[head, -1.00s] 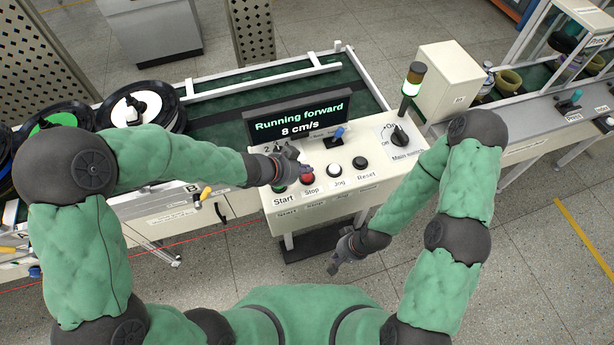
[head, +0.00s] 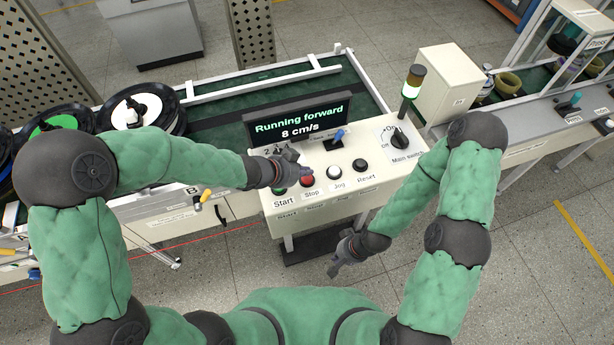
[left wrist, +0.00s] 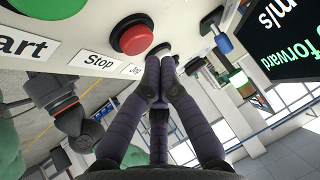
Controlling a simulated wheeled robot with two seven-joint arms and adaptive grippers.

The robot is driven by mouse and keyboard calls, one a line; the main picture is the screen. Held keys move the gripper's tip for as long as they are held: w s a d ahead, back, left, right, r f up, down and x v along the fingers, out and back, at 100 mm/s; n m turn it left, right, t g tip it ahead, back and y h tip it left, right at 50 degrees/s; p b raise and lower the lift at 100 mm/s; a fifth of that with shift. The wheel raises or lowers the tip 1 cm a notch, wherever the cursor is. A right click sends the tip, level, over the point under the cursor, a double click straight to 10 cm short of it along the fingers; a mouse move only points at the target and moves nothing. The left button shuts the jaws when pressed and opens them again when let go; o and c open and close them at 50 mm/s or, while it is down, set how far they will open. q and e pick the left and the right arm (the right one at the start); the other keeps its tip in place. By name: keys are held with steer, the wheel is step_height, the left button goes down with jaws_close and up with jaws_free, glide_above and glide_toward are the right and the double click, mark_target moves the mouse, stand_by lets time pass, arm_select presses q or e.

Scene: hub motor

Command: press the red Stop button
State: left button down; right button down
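The red Stop button (head: 307,181) sits on the sloped front of the white control box, between the green Start button (head: 279,188) and the white Jog button (head: 334,172). In the left wrist view the red button (left wrist: 135,38) stands in a dark collar by its "Stop" label and looks raised. My left gripper (head: 292,157) hovers just behind the button row, near Stop. In the left wrist view its fingers (left wrist: 160,75) are together and empty, with their tips beside the red button, apart from it in the picture. My right gripper (head: 336,268) hangs in front of the box, its finger opening unclear.
The display (head: 298,122) reads "Running forward 8 cm/s". A blue-tipped lever (head: 340,133), the black Reset button (head: 360,165), the main switch (head: 399,137) and a signal lamp (head: 412,82) are close by. A green conveyor (head: 230,120) lies behind the box.

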mark_target(305, 179)
arm_select(q)
steer(key=shift+f, duration=0.15)
steer(key=shift+f, duration=0.25)
steer(key=shift+f+b, duration=0.55)
steer(key=shift+b, duration=0.15)
stand_by(0.9)
stand_by(0.3)
steer(key=shift+r+p, duration=0.95)
steer(key=shift+p, duration=0.05)
step_height(305, 179, up, 5)
steer(key=p, duration=0.5)
steer(key=shift+r, duration=0.1)
